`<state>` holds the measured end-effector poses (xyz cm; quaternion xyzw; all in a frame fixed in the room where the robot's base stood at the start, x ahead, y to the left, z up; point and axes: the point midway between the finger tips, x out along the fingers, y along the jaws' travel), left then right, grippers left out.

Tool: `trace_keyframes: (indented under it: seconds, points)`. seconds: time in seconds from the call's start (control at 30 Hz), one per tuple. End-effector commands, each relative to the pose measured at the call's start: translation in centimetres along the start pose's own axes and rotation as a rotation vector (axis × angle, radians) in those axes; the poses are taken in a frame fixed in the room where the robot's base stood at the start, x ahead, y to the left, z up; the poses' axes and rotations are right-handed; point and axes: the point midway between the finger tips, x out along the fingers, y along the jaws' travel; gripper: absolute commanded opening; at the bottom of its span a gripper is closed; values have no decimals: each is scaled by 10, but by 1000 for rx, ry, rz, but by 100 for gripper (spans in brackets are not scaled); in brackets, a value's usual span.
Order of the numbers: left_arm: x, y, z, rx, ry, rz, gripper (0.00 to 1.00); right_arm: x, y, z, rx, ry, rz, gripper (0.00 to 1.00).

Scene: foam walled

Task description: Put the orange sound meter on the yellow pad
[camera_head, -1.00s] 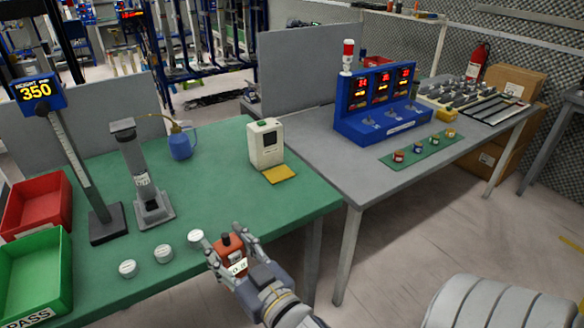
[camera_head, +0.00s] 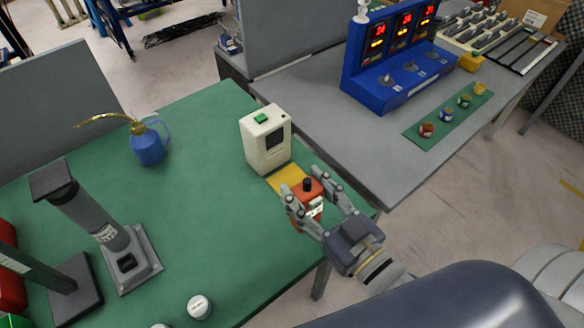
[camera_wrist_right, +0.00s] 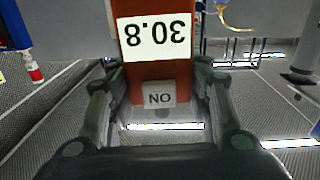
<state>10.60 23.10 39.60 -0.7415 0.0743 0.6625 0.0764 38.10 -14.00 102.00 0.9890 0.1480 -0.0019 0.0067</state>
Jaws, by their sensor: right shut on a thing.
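The orange sound meter (camera_head: 309,190) has a black knob on top and a white label. My right gripper (camera_head: 313,204) is shut on it, one finger on each side. In the right wrist view the meter (camera_wrist_right: 158,80) stands between the fingers, with a 30.8 readout and an "ON" label, both upside down. The yellow pad (camera_head: 287,178) lies on the green table in front of the cream device. The meter covers the pad's near part in the head view. I cannot tell whether the meter touches the pad or is held above it. My left gripper is not in view.
The cream device (camera_head: 265,138) stands right behind the pad. A blue oil can (camera_head: 148,143) and a grey stand (camera_head: 130,262) are to the left. White round pieces (camera_head: 199,306) lie near the front. The green table's (camera_head: 215,215) middle is clear.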

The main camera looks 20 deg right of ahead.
Motion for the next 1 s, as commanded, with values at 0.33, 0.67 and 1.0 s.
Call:
trace_keyframes:
  seconds: [0.33, 0.67, 1.0]
  points:
    - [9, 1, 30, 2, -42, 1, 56, 11, -3, -4, 10, 11, -55, 16]
    - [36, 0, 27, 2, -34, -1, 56, 55, 16, 1, 10, 10, -54, 16]
    - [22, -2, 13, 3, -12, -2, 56, 113, 43, 2, 11, 6, -52, 16]
